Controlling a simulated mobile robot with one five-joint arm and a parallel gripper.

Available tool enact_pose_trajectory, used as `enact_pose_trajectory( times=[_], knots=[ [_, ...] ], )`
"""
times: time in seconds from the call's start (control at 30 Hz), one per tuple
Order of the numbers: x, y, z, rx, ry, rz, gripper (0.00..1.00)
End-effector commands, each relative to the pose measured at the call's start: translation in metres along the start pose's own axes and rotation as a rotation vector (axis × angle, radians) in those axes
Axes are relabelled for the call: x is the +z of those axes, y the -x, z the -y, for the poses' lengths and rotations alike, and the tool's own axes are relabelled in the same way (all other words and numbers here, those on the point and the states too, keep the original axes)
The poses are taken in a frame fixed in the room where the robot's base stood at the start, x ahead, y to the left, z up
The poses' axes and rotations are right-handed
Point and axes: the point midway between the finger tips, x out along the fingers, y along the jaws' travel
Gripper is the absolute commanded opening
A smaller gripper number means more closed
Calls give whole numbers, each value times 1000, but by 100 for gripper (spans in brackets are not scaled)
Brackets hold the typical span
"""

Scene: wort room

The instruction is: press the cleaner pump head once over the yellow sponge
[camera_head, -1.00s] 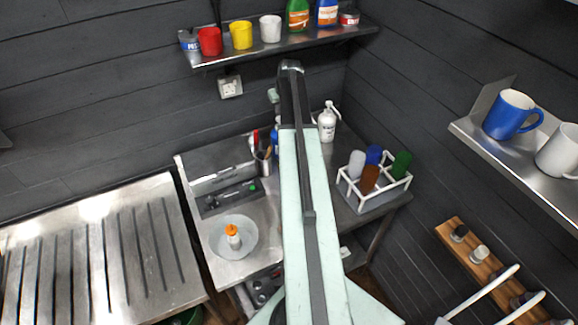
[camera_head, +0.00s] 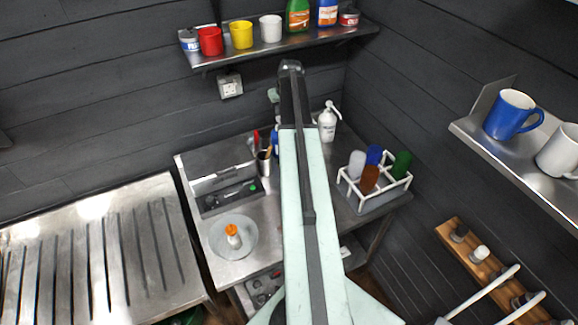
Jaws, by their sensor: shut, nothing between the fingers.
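A white pump bottle (camera_head: 327,125) stands upright on the steel worktop, just right of my arm. Its white pump head (camera_head: 329,106) is at the top, and its label is too small to read. My long pale green arm reaches away over the worktop. Its dark end is up near the back wall, left of the bottle and appearing higher in the picture. My gripper's fingers do not show; they are hidden behind or beyond the arm. I see no yellow sponge; my arm covers part of the worktop.
A wall shelf (camera_head: 225,62) holds cups above.

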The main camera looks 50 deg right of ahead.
Motion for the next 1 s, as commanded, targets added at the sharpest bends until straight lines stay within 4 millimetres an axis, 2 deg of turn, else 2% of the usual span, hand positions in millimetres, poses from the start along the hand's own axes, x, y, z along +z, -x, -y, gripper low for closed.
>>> enact_pose_trajectory(
  times=[0.9, 1.0],
  knots=[
    [13, -31, 0, 0, 0, 1, 0],
    [13, -28, 0, 0, 0, 2, 0]
  ],
)
